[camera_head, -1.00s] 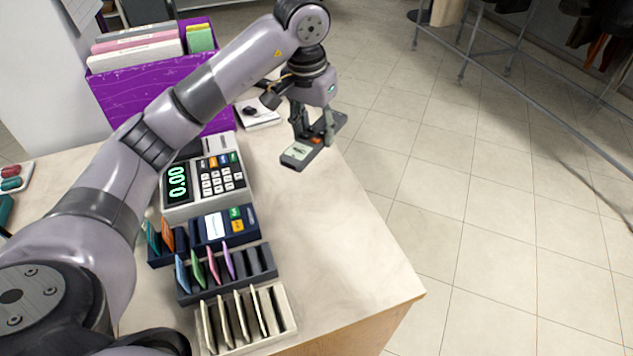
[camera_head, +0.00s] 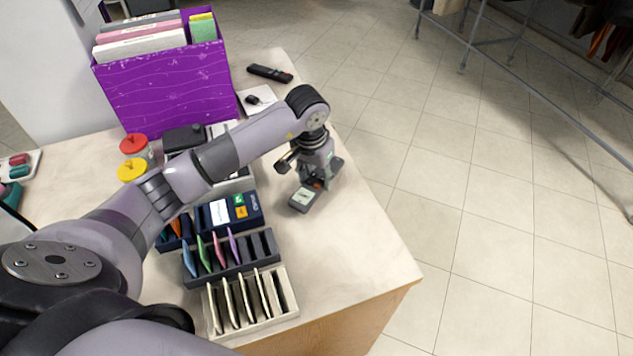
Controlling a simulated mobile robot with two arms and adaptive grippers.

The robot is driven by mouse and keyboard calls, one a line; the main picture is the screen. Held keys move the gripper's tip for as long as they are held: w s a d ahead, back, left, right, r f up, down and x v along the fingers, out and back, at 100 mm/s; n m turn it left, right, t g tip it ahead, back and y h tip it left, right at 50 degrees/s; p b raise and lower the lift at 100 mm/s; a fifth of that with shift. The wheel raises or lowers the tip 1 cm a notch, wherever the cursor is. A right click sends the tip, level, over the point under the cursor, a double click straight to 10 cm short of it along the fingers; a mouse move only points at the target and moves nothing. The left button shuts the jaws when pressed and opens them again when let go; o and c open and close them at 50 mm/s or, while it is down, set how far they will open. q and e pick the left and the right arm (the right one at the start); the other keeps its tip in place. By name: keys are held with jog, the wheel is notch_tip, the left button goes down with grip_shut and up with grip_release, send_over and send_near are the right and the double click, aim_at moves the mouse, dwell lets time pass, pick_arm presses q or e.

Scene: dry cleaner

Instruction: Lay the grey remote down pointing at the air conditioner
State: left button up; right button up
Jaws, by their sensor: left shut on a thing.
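The grey remote (camera_head: 304,198) is in my left gripper (camera_head: 318,182), whose fingers are shut on its middle. The remote has a pale screen at its near end and an orange button by the fingers. Its near end points toward the lower left of the view and its far end toward the upper right. It is over the right part of the counter, close to the right edge. I cannot tell whether it touches the surface. No air conditioner shows in this view. My right gripper is not in view.
A black remote (camera_head: 270,73) lies at the counter's far end. A purple file box (camera_head: 165,82) stands at the back left. Card racks (camera_head: 233,260) stand left of the held remote. The counter (camera_head: 350,255) is clear at the front right.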

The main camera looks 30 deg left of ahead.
aim_at(312, 185)
pick_arm(q)
jog(key=shift+f, duration=1.5)
jog(key=o, duration=1.4)
jog(key=shift+c, duration=0.2)
jog(key=shift+r, duration=0.15)
notch_tip(312, 185, up, 12)
jog(key=s, duration=0.2)
jog(key=shift+b, duration=0.45)
